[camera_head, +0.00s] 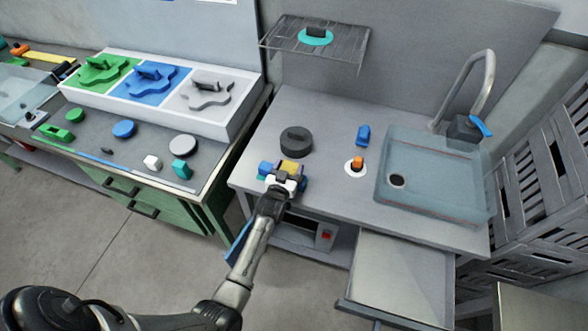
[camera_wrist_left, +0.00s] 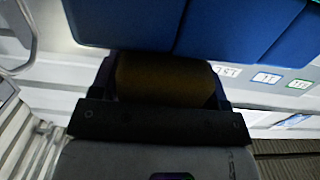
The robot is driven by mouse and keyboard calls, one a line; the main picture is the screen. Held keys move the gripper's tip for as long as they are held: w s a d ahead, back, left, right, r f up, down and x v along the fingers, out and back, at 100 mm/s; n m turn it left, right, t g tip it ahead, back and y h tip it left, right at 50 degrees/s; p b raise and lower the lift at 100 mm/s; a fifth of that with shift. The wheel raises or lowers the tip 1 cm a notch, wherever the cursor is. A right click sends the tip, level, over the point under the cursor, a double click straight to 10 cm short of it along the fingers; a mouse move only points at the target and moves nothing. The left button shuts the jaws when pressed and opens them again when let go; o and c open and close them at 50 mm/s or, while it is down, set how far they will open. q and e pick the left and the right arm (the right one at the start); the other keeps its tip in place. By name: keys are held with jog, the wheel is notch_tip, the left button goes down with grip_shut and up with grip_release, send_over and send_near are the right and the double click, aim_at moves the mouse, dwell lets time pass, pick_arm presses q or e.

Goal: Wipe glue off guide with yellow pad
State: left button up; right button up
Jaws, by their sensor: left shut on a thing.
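My left gripper (camera_head: 284,182) reaches over the front left edge of the grey sink counter. It is shut on a yellow block (camera_head: 291,167), which looks like the yellow pad. In the left wrist view the pad (camera_wrist_left: 165,78) shows dark yellow between the dark fingers, with large blue surfaces just beyond it. Blue parts (camera_head: 266,168) show beside the pad in the head view; whether they belong to the gripper or to another thing, I cannot tell. I cannot make out the guide or any glue. My right gripper is not in view.
On the counter (camera_head: 335,110) are a dark round pot (camera_head: 296,141), a blue item (camera_head: 363,134), an orange-topped item on a white disc (camera_head: 356,166) and a sink (camera_head: 440,170). A wire shelf (camera_head: 320,42) hangs above. An open drawer (camera_head: 400,280) juts out below.

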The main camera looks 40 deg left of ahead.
pick_arm(q)
jog(key=shift+a+r, duration=0.15)
jog(key=shift+r, duration=0.05)
jog(key=shift+a+r+p, duration=0.1)
jog(key=shift+r+p, duration=0.75)
jog(key=shift+r, duration=0.05)
jog(key=shift+w+r+p, duration=0.2)
jog(key=shift+r+p, duration=0.65)
jog(key=shift+r, duration=0.05)
jog(key=shift+s+r+p, duration=0.1)
jog(key=shift+r+p, duration=0.55)
jog(key=shift+p, duration=0.1)
jog(key=shift+r+p, duration=0.5)
jog(key=shift+r, duration=0.1)
notch_tip(320, 180, up, 3)
jog(key=p, duration=0.3)
jog(key=shift+f, duration=0.3)
